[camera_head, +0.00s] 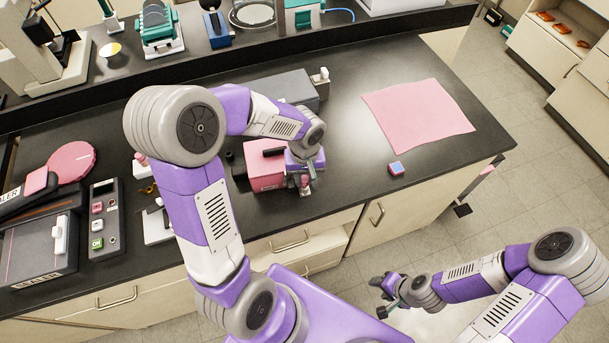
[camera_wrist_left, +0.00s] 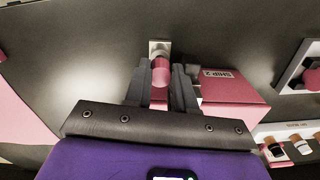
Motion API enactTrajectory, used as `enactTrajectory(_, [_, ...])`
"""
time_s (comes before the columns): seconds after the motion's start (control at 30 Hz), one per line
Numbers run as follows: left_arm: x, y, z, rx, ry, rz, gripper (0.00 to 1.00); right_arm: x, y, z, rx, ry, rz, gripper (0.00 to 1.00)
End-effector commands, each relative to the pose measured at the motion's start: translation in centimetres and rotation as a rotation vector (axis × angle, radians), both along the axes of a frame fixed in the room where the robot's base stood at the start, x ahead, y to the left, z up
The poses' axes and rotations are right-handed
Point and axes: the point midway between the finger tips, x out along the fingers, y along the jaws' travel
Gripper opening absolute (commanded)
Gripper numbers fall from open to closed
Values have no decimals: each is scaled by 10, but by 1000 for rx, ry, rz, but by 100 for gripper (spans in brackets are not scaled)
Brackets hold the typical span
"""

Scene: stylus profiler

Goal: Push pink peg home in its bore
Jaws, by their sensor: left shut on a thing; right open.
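The pink peg (camera_wrist_left: 160,72) sits between the fingers of my left gripper (camera_wrist_left: 160,88) in the left wrist view. A small pale metal block (camera_wrist_left: 159,47) lies just beyond the peg's end; I cannot tell whether the peg is in a bore there. In the head view my left gripper (camera_head: 304,184) points down over the bench beside a pink box (camera_head: 264,177), and largely hides the peg. The box also shows in the wrist view (camera_wrist_left: 235,105), labelled "SHIP 2". My right gripper (camera_head: 384,291) is open and empty, away from the bench at the lower right.
A long grey box (camera_head: 277,89) stands behind my left forearm. A sealer (camera_head: 40,248) and a keypad unit (camera_head: 104,220) stand at left.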

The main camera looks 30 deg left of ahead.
Motion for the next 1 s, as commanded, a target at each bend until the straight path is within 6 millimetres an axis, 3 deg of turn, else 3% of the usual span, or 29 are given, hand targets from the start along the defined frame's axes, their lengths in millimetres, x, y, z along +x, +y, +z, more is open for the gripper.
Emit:
enactTrajectory(0.57, [0,0,-19,0,0,0,0,0,0,-19,0,0,0,49])
enactTrajectory(1.0, [0,0,-18,0,-1,0,0,0,0,-19,0,0,0,49])
